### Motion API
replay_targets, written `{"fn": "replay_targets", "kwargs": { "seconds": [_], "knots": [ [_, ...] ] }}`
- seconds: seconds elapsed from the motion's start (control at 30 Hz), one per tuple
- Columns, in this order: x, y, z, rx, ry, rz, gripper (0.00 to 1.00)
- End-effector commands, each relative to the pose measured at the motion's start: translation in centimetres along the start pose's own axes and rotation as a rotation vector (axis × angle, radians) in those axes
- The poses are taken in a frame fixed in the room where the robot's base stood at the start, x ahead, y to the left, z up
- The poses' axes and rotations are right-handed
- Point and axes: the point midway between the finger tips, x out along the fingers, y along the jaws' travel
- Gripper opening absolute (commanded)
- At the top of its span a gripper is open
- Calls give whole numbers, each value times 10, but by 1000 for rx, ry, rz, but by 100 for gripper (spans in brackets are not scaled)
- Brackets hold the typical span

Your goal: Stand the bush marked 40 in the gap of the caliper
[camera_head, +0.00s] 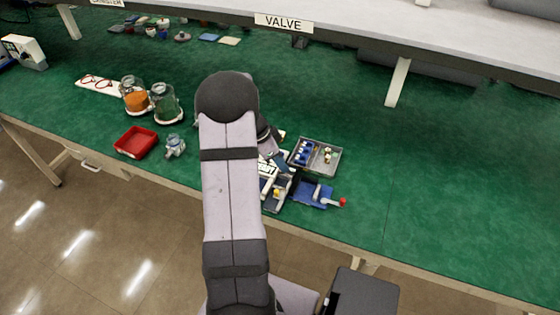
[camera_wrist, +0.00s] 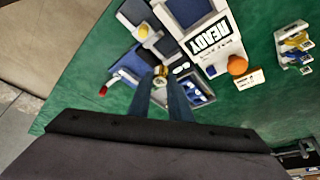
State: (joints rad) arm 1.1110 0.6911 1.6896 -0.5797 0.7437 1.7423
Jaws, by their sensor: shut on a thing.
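In the head view my gripper (camera_head: 283,166) points down left of a grey tray (camera_head: 337,165), partly hidden by my arm; the bush cannot be made out there. In the wrist view the tray (camera_wrist: 209,98) lies beyond and right of the fingertips. I cannot tell for certain which fixture is the caliper; a dark and white one with a yellow knob (camera_wrist: 144,30) stands in the wrist view.
A blue fixture with a red-knobbed lever (camera_head: 313,193) stands near the table's front edge. The tray holds blue and pale pieces. A red bin (camera_head: 136,142) and glass jars (camera_head: 165,104) are left. The mat at right is clear.

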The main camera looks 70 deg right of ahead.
Motion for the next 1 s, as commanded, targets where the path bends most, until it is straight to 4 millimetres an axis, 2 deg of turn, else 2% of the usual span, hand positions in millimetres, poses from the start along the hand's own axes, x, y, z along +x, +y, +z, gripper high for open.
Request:
{"fn": "replay_targets", "kwargs": {
  "seconds": [0.63,1.0],
  "knots": [
    [1,-1,1,-2,2,-3,0],
    [22,0,9,-3,1,-2,0]
  ]
}}
